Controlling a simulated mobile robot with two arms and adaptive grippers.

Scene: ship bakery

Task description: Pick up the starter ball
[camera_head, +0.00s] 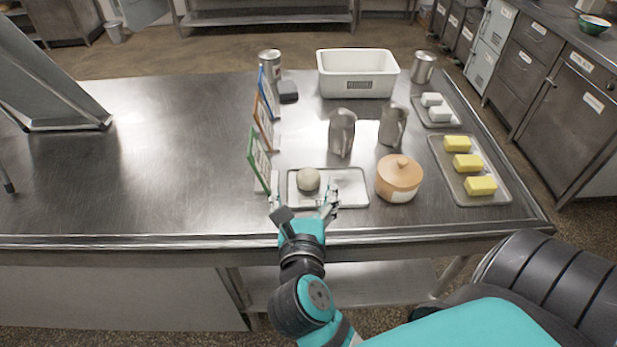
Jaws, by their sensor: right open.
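My right gripper (304,204) is open at the tray's front edge, in front of the ball. One finger is to the left of the ball near the tray's front left corner, the other to its right over the tray. Nothing shows between the fingers, and the ball looks apart from them. My left gripper is not in view.
Upright framed cards (259,160) stand just left of the tray. A lidded terracotta pot (398,179) is close on its right, and two metal pitchers (342,132) stand behind. A tray of yellow blocks (466,198) is at right. The table's left side (170,170) is mostly clear.

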